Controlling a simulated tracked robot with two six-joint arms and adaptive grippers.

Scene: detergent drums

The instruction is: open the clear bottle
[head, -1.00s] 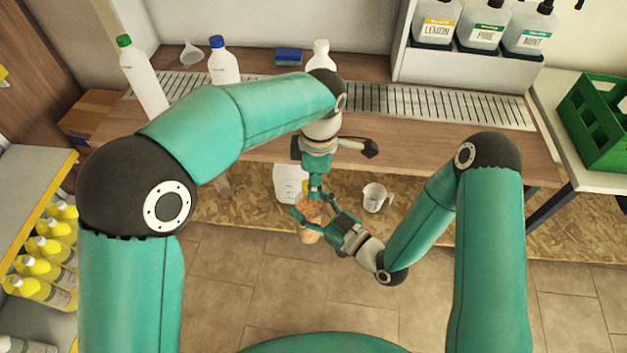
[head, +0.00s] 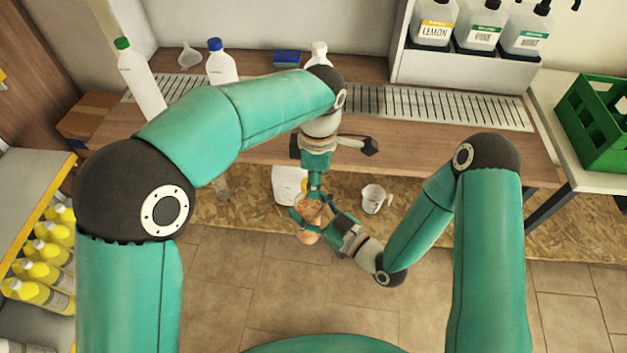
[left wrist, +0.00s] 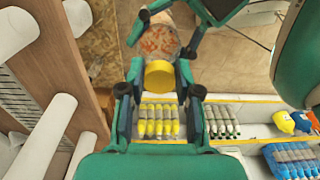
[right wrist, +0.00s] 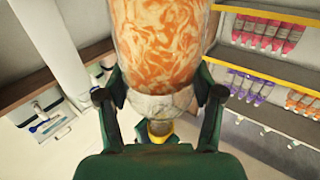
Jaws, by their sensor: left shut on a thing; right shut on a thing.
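The clear bottle (head: 306,238) with an orange-and-white patterned content is held in the air in front of the bench. My right gripper (head: 312,216) is shut on its body; the right wrist view shows the bottle (right wrist: 160,45) between the fingers (right wrist: 160,95). A yellow cap (left wrist: 158,74) is at the bottle's neck end. My left gripper (left wrist: 157,90) is shut on this cap. The cap shows partly in the right wrist view (right wrist: 160,139), beyond the narrow neck. I cannot tell whether the cap is loose. In the head view the cap is mostly hidden by my left gripper (head: 315,192).
A white jug (head: 288,186) and a measuring cup (head: 374,198) stand below the bench edge, behind the grippers. White bottles, a funnel (head: 189,54) and a blue sponge (head: 287,57) are on the bench (head: 440,150). A green crate (head: 598,125) is at right. The floor in front is clear.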

